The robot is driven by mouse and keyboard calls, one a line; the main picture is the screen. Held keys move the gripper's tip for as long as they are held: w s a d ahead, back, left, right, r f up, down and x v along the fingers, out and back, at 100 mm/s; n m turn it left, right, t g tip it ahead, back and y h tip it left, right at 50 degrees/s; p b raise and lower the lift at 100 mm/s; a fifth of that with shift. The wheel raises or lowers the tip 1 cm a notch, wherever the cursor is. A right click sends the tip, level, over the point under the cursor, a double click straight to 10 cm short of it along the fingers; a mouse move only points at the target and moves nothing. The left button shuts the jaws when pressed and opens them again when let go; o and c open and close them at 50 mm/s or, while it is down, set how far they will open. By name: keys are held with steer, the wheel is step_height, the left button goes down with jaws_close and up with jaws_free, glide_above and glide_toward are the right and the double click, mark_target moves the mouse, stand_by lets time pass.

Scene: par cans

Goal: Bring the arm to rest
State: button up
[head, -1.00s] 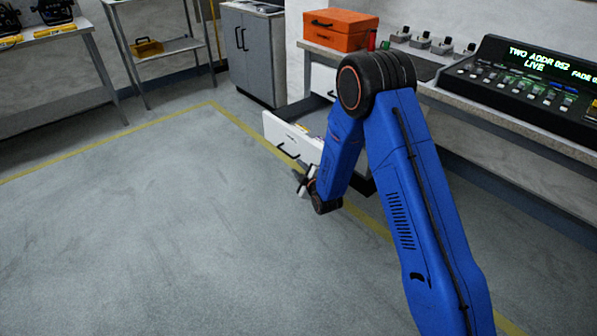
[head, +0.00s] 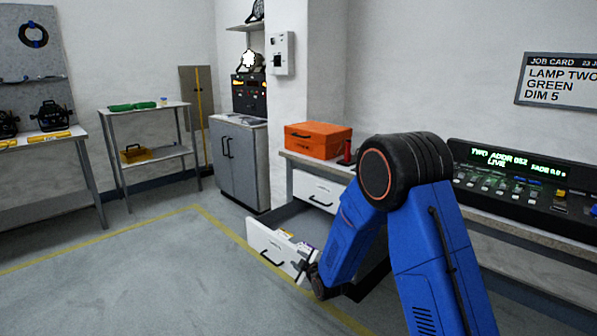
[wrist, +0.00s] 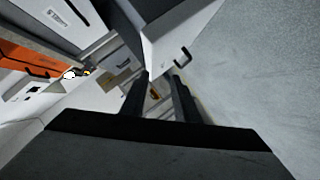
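My blue arm (head: 345,245) reaches forward and bends down from its black elbow. My gripper (head: 312,272) is small and partly hidden behind the arm's end in the head view, by the right end of an open white drawer (head: 270,248). In the wrist view my gripper's two dark fingers (wrist: 160,80) stand apart, with only distant background between them, so it is open and empty.
A bench with an orange toolbox (head: 318,140) and a lighting console (head: 525,190) runs along the right. A closed white drawer (head: 316,190) sits above the open one. A grey cabinet (head: 240,165) stands behind. The floor (head: 150,280) at left is clear.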

steer(key=s+d+r+m+g+h, duration=0.35)
steer(key=s+d+r+m, duration=0.35)
steer(key=s+d+r, duration=1.15)
steer(key=s+d+r+m+g, duration=0.1)
steer(key=s+d+m, duration=0.1)
steer(key=s, duration=0.9)
steer(key=s+d+r+m+g+h, duration=0.1)
steer(key=s+d, duration=0.4)
steer(key=s, duration=0.6)
steer(key=s+d+r+m+g, duration=0.1)
steer(key=s+d+m+g, duration=0.1)
steer(key=s, duration=0.9)
steer(key=shift+s+d+r+m+h, duration=0.35)
steer(key=shift+d+m, duration=0.4)
steer(key=shift+m, duration=0.45)
steer(key=shift+w+g, duration=0.2)
steer(key=shift+g, duration=0.05)
